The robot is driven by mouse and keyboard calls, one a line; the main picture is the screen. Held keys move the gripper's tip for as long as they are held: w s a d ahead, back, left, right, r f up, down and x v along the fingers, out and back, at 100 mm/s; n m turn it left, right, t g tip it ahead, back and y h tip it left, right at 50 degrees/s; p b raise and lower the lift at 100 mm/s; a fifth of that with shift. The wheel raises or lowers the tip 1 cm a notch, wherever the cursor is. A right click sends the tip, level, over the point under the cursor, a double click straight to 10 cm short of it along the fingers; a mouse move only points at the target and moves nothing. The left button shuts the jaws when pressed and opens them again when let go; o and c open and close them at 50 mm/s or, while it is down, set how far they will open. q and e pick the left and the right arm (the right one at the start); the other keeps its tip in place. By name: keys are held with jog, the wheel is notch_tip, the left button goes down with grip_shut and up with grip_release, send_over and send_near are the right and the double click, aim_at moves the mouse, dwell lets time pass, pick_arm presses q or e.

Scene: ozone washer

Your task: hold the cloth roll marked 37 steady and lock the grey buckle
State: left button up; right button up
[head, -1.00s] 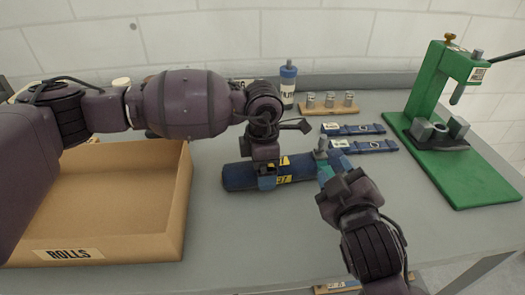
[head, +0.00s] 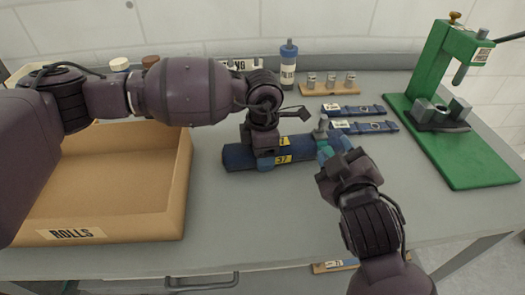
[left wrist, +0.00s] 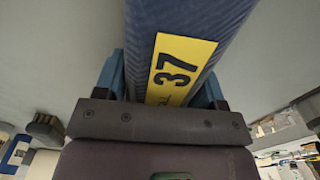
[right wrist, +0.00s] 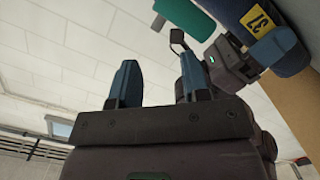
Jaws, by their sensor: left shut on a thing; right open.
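The dark blue cloth roll (head: 235,157) lies on the grey table, with a yellow label marked 37 (head: 283,159). My left gripper (head: 266,160) is shut across the roll; in the left wrist view the roll (left wrist: 185,20) sits between its fingers. A grey upright piece (head: 322,124), probably part of the grey buckle, stands at the roll's right end. My right gripper (head: 328,152) is close in front of that end. In the right wrist view its fingers (right wrist: 160,85) are apart with nothing between them; a teal piece (right wrist: 185,17) shows beyond. The buckle's closure is hidden.
An open cardboard box marked ROLLS (head: 120,222) stands at left. Two blue straps (head: 352,110) lie behind the roll, near a rack of three metal cylinders (head: 331,90) and a bottle (head: 289,66). A green press (head: 475,160) stands at right. The table front is clear.

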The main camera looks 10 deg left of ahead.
jog(key=c, duration=0.6)
jog(key=shift+w+d+r, duration=0.1)
jog(key=shift+w, duration=0.05)
grip_shut()
jog(key=w+d+r+n+g+y, duration=0.1)
jog(key=w+d+r+n+y, duration=0.15)
jog(key=n+y, duration=0.65)
jog(key=w+d+r+n+g+y, duration=0.1)
jog(key=w+d+n+y, duration=0.2)
jog(key=n, duration=1.2)
jog(key=w+d+f+n+g, duration=0.2)
jog(key=d+n+g, duration=0.6)
jog(key=n, duration=0.8)
jog(key=shift+d+f+n+g+h, duration=0.2)
jog(key=shift+d+n+g+h, duration=0.1)
jog(key=shift+g, duration=1.4)
